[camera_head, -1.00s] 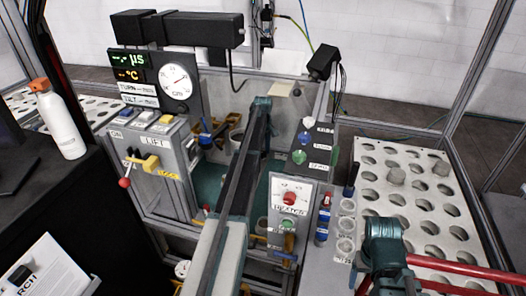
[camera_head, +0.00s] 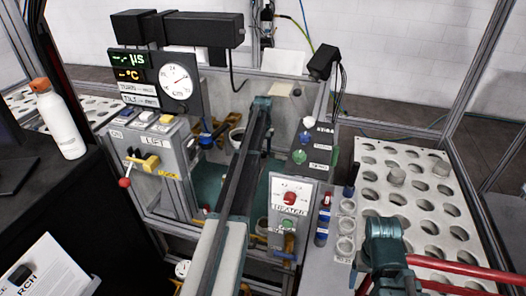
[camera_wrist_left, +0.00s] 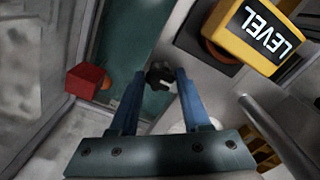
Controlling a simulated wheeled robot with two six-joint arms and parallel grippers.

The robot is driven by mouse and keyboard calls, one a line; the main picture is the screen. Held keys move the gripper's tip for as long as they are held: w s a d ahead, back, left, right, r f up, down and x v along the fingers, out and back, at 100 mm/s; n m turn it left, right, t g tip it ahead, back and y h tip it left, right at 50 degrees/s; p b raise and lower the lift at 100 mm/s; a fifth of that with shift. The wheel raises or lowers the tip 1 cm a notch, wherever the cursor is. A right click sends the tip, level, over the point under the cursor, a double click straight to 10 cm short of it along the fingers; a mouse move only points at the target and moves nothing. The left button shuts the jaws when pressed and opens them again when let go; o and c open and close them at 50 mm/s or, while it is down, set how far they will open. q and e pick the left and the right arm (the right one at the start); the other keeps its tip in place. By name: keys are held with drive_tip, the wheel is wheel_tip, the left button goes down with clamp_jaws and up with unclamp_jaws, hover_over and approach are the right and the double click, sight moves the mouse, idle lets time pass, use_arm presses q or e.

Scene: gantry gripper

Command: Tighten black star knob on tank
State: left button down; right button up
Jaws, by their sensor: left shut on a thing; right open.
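The black star knob (camera_wrist_left: 160,75) shows in the left wrist view, between the fingertips of my left gripper (camera_wrist_left: 162,80). The blue fingers are shut on it from both sides. A small light mark shows on the knob. In the head view my left arm (camera_head: 245,165) reaches up through the middle of the station, and I cannot make out the knob or the left fingertips there. My right gripper (camera_head: 362,278) is open at the lower right, beside the station and away from the knob.
A yellow LEVEL block (camera_wrist_left: 257,35) is close at upper right in the wrist view, and a red block (camera_wrist_left: 86,80) at left. The heater panel (camera_head: 291,200) stands right of my left arm. A perforated white rack (camera_head: 440,215) and white bottle (camera_head: 60,125) flank the station.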

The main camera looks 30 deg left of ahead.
sight(263, 153)
use_arm(q)
drive_tip(key=shift+c, duration=1.9)
unclamp_jaws()
drive_tip(key=shift+r, duration=0.1)
wheel_tip(263, 153, up, 14)
drive_tip(key=p, duration=1.3)
drive_tip(key=shift+p, duration=0.4)
drive_tip(key=shift+f, duration=0.25)
